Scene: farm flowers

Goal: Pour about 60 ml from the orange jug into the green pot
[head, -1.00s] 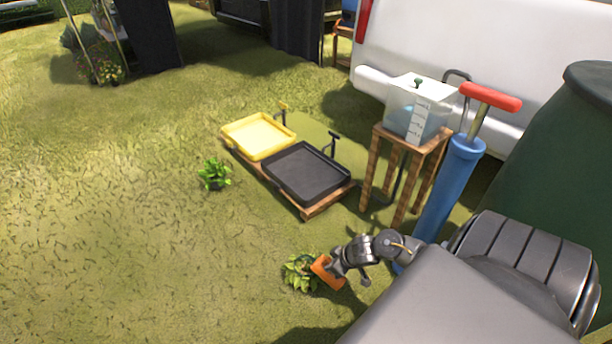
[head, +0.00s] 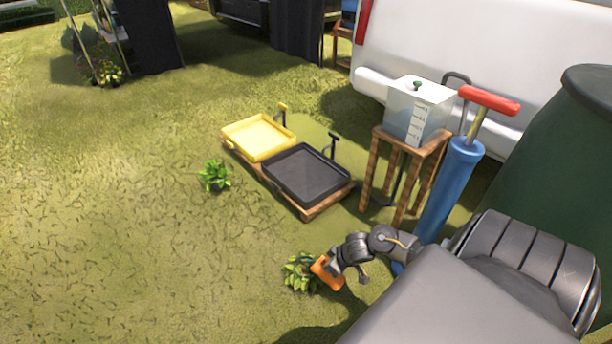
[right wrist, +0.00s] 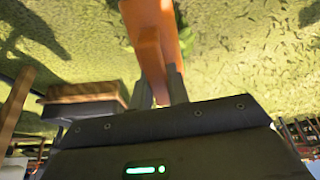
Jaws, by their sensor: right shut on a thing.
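My right gripper (head: 337,271) is shut on the orange jug (head: 325,272), low over the grass at the bottom middle of the head view. The jug is right beside a leafy plant (head: 298,273), overlapping its right side; its pot is hidden or too small to tell its colour. In the right wrist view the jug (right wrist: 152,35) rises from between the fingers (right wrist: 160,92), with a bit of green behind it. The jug's inside and any stream do not show. A second leafy plant (head: 214,174) stands further back left. My left gripper is out of view.
A yellow tray (head: 259,138) and a black tray (head: 306,175) lie on a low wooden base. A clear tank (head: 418,112) stands on a wooden stool (head: 405,150), beside a blue pump (head: 449,185). A dark green barrel (head: 560,150) is at right. Grass at left is open.

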